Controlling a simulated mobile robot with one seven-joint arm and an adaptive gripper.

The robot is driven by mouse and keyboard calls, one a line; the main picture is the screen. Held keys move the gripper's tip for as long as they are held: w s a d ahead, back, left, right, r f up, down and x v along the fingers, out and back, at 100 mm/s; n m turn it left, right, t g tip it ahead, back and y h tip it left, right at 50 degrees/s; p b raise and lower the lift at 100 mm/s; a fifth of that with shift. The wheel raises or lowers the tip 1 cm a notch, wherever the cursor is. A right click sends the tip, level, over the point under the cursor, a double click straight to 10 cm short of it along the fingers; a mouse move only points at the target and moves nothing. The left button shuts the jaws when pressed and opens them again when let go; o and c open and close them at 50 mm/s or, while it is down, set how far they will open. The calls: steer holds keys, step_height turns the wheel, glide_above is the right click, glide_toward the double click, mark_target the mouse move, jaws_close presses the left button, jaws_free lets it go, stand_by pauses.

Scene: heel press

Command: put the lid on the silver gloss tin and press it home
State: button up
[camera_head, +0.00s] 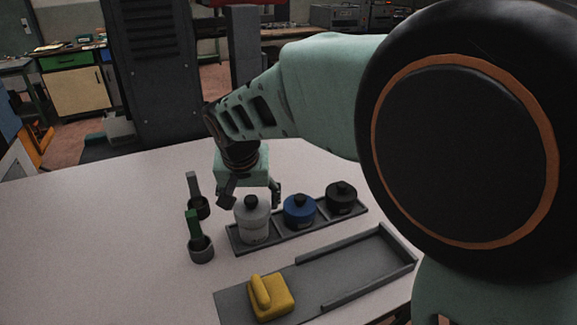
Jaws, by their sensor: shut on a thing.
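The silver gloss tin (252,232) stands upright at the left end of a dark rack. A pale grey lid (243,208) with a black knob (251,201) is at its top; whether it is fully seated I cannot tell. My gripper (251,194) points down at the tin's top. It is shut on the lid, with one dark finger on the left and one on the right. The exact contact is hard to make out.
The rack (282,243) also holds a blue tin (299,213) and a black tin (341,198), both knobbed. Two small pots (201,250) (199,208) with upright handles stand left. A yellow handled block (271,298) lies on a grey tray (236,306) in front. The table's left side is clear.

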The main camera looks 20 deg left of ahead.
steer(key=shift+f, duration=0.1)
stand_by(0.3)
steer(key=shift+f+b, duration=0.3)
jaws_close()
steer(key=shift+f, duration=0.25)
steer(key=shift+r, duration=0.2)
steer(key=shift+r, duration=0.4)
steer(key=shift+s+d+f+b, duration=0.1)
steer(key=shift+d+f+b, duration=0.05)
steer(key=shift+f+b, duration=0.6)
stand_by(1.1)
